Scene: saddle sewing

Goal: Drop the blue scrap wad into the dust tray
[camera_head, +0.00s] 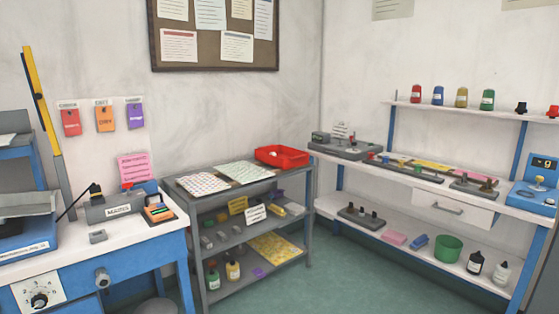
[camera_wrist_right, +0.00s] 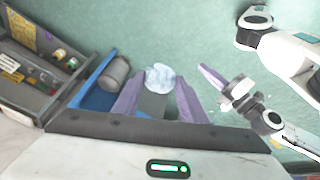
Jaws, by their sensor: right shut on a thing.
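In the right wrist view, my right gripper (camera_wrist_right: 158,88) has its purple fingers shut on a pale blue crumpled wad (camera_wrist_right: 160,76). The wad shows at the fingertips, above the green floor. A purple-tipped gripper on a white and black arm, my left gripper (camera_wrist_right: 212,75), shows at the right of that view; its opening is unclear. Neither gripper is in the head view. A red tray (camera_head: 282,155) sits at the back right of the grey cart's top in the head view. No label shows that it is the dust tray.
The grey cart (camera_head: 240,185) holds papers and bottles. A blue bench (camera_head: 100,265) stands at the left, with small tools on top. Shelves at the right carry a green tub (camera_head: 447,248), spools and bottles. The floor (camera_head: 350,285) between is clear.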

